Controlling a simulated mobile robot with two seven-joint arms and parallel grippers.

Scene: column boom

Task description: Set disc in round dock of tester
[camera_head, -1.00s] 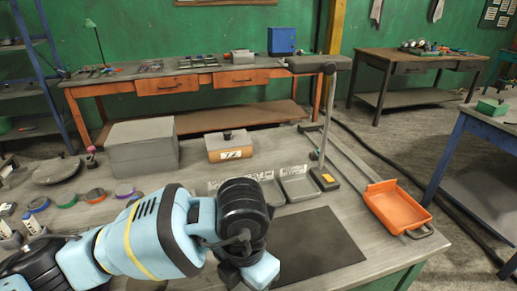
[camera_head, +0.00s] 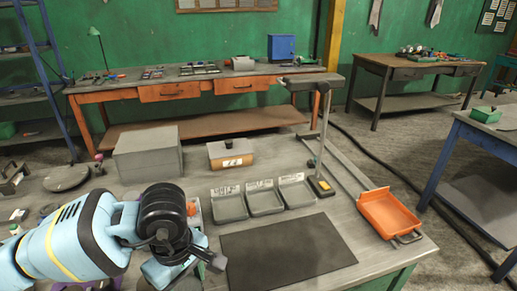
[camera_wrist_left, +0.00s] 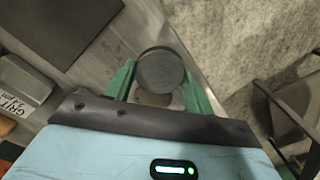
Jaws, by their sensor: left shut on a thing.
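My left gripper (camera_wrist_left: 160,80) is shut on a dark grey round disc (camera_wrist_left: 160,70), with one green finger at each side of it. The disc is held above the bench near its edge. In the head view my left arm comes in from the lower left and hides its fingertips and the disc. I cannot pick out the tester or its round dock for certain; a small orange part (camera_head: 192,208) shows behind my wrist, mostly hidden. My right gripper is in neither view.
Three grey trays (camera_head: 264,198) stand behind a dark mat (camera_head: 285,253). A stand (camera_head: 321,184) and an orange tray (camera_head: 390,213) are to the right. A grey box (camera_head: 148,153) and a smaller labelled box (camera_head: 231,152) stand behind. The mat is clear.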

